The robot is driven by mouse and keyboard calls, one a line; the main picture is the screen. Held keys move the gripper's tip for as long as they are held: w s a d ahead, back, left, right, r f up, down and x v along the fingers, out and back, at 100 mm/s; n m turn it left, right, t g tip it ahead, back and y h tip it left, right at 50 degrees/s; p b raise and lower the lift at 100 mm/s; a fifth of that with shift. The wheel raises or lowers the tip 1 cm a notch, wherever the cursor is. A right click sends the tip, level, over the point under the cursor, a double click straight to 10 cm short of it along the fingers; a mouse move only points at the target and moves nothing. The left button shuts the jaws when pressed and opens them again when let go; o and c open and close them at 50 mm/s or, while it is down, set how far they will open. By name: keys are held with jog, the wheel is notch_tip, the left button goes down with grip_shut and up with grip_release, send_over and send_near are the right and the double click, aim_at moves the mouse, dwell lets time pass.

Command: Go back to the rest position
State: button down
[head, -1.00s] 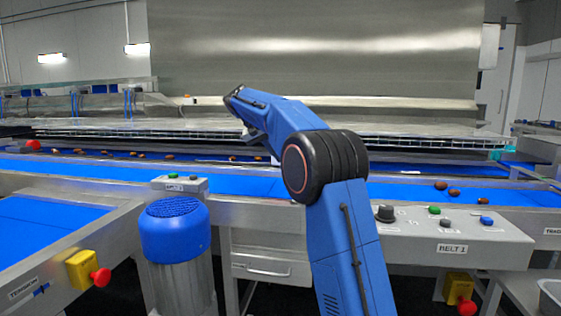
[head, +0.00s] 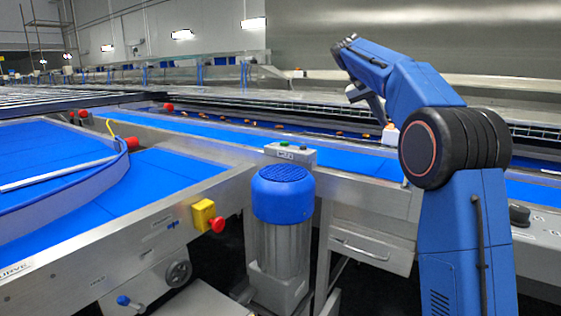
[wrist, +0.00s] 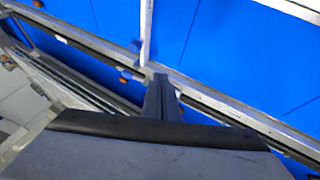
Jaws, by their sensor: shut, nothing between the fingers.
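My blue arm rises in the right half of the head view, with its elbow joint bent and its forearm reaching up and to the left. My gripper (head: 363,95) hangs below the forearm's end, small and partly hidden there. In the wrist view my gripper (wrist: 161,90) shows its dark fingers together with nothing between them. Below it in that view are blue belt surfaces (wrist: 225,40) and metal rails (wrist: 147,30), apart from the fingers as far as I can tell.
A long blue conveyor (head: 215,128) runs across, with several brown dates behind it. A motor with a blue cap (head: 283,195) stands in front. A yellow box with a red button (head: 203,215) sits on the left conveyor's frame. A curved belt guard (head: 75,190) is at left.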

jog(key=s+a+f+n+t+y, duration=0.1)
jog(key=s, duration=0.6)
jog(key=s+a+f+n+y, duration=0.1)
jog(key=s+f+n, duration=0.1)
jog(key=s, duration=0.6)
jog(key=s+a+f+n+y, duration=0.1)
jog(key=s+a+f, duration=0.1)
jog(key=s+f, duration=0.7)
jog(key=s+a+f+n+t+y, duration=0.1)
jog(key=s+a+f+y, duration=0.1)
jog(key=s+f, duration=0.8)
jog(key=s+a+f+n+t+y, duration=0.1)
jog(key=s+a+f, duration=0.2)
jog(key=s+f, duration=0.6)
jog(key=s, duration=0.9)
jog(key=shift+a+f+y, duration=0.25)
jog(key=shift+a+y, duration=0.15)
